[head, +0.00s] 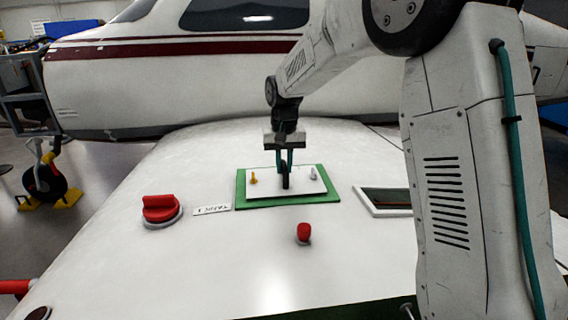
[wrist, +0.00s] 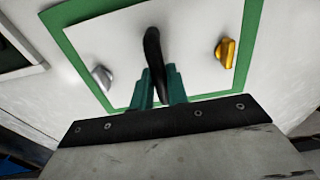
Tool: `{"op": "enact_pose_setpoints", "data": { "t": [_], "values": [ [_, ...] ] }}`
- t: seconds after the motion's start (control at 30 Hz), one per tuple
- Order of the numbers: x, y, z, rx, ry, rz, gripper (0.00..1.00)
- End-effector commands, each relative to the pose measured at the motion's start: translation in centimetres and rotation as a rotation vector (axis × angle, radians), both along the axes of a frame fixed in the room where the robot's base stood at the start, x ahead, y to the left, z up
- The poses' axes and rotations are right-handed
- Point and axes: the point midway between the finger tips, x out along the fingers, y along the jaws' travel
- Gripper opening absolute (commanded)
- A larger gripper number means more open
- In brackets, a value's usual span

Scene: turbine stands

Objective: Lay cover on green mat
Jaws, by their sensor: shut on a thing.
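The cover is a white rectangular plate (head: 270,185) with a black handle standing up from its middle, a yellow knob (head: 253,178) on the left and a grey knob (head: 313,173) on the right. It lies over the green mat (head: 245,203), whose border shows around it; I cannot tell if it touches the mat. My gripper (head: 286,166) is shut on the black handle (wrist: 152,48) from above. In the wrist view the plate (wrist: 190,45) and green border (wrist: 68,45) fill the top.
A red knob (head: 160,208) and a small white label (head: 212,210) are left of the mat. A small red cap (head: 303,233) stands in front. A framed dark opening (head: 385,198) is to the right. The white wing surface (head: 200,265) is otherwise mostly clear.

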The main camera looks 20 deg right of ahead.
Motion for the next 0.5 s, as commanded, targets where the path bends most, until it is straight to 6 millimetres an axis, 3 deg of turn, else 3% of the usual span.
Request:
{"op": "enact_pose_setpoints", "data": {
  "t": [0.43, 0.47, 0.5],
  "values": [
    [0.02, 0.0, -0.63, 0.0, -0.001, 0.0, 0.0],
    [0.03, 0.0, -0.59, 0.0, -0.001, 0.0, 0.24],
    [0.03, 0.0, -0.58, 0.0, -0.001, 0.0, 0.35]
  ]
}}
